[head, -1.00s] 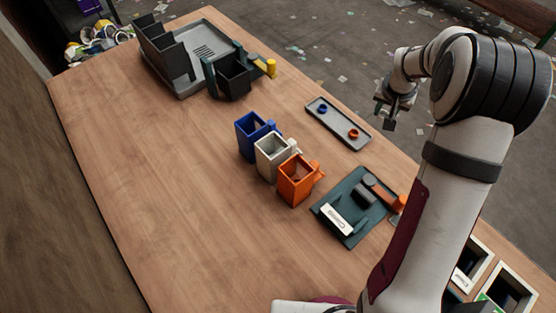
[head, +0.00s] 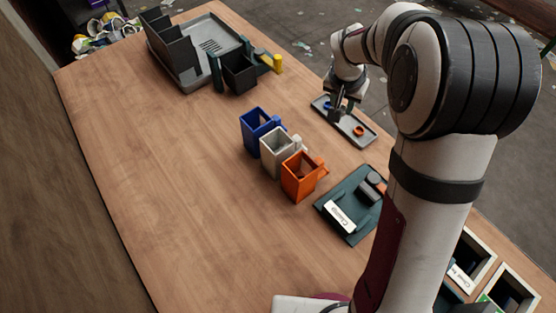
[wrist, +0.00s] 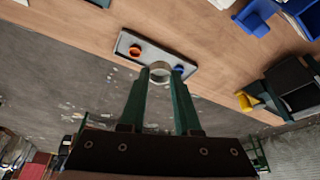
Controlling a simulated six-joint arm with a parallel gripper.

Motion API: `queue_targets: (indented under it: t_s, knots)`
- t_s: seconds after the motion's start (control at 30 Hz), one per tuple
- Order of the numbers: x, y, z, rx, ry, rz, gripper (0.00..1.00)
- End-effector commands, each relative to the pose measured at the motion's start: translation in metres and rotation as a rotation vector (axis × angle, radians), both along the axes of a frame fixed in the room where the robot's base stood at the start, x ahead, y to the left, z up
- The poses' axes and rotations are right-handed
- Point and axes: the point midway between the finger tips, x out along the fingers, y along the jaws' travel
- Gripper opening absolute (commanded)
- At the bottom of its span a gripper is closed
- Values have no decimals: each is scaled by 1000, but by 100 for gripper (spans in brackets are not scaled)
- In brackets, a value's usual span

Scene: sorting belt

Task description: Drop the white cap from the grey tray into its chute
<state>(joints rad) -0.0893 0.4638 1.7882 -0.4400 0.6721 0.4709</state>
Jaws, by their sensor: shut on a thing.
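My gripper (head: 338,110) is over the grey tray (head: 350,138) in the head view. In the wrist view my gripper (wrist: 160,72) is shut on the white cap (wrist: 159,69), a pale ring between the fingertips. The cap is hidden in the head view, and its height above the tray is hard to tell. The white chute (head: 274,152) stands left of the tray, between the blue chute (head: 253,131) and the orange chute (head: 298,178). The tray (wrist: 119,46) also shows in the wrist view.
A blue cap (head: 327,105) and an orange cap (head: 358,131) lie in the tray. A dark green fixture (head: 347,221) with a labelled block is near the orange chute. A black bin (head: 239,72) stands further back. The table's left side is clear.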

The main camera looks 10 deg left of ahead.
Motion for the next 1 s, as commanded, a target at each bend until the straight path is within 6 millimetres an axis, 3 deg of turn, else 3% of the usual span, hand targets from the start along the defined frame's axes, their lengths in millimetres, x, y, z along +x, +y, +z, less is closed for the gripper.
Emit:
queue_targets:
  t_s: [0.03, 0.1, 0.2, 0.3, 0.47, 0.8, 1.0]
  knots:
    - [-10, 26, 7, -2, 0, 13, 0]
    - [-30, 60, 17, -5, -1, 12, 0]
    - [-56, 97, 29, -12, -12, 8, 0]
    - [-76, 118, 37, -17, -23, -1, 0]
    - [-87, 128, 35, -20, -31, -11, 0]
    - [-87, 128, -12, -20, -30, -12, 0]
    - [-87, 128, -20, -18, -32, -12, 0]
